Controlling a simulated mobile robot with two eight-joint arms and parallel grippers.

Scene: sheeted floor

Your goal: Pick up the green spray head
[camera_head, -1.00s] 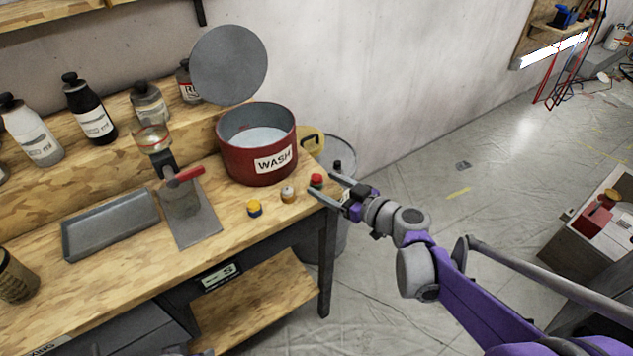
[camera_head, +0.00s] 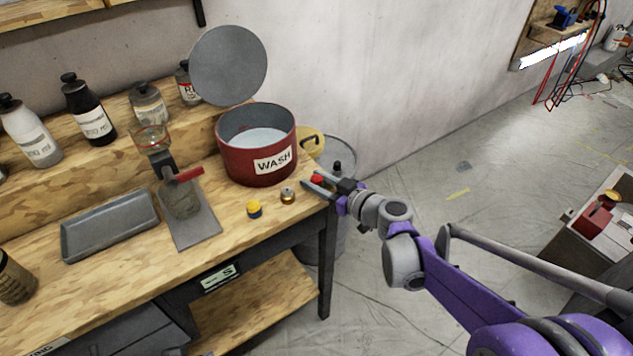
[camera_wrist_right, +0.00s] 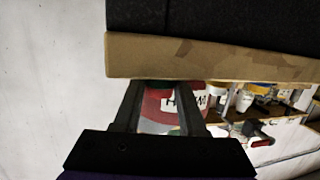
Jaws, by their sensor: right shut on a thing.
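My right gripper (camera_head: 312,179) is at the right front corner of the wooden workbench (camera_head: 235,222), shut on a small red-topped piece (camera_head: 317,180). The piece sits between the two fingers; its lower part is hidden, so its green colour is hard to confirm now. Two similar small pieces stand to its left on the bench: one with a yellow top and blue body (camera_head: 254,208), one with a silvery top and orange-brown body (camera_head: 288,195). In the right wrist view, the two fingers (camera_wrist_right: 158,100) show in front of the red pot. My left gripper is not in view.
The red WASH pot (camera_head: 257,160) stands just behind the pieces. A grey tray (camera_head: 110,225) and a red-handled stand (camera_head: 190,220) are further left. Several bottles (camera_head: 88,110) line the back shelf. A grey bin (camera_head: 342,165) stands beyond the bench's right end.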

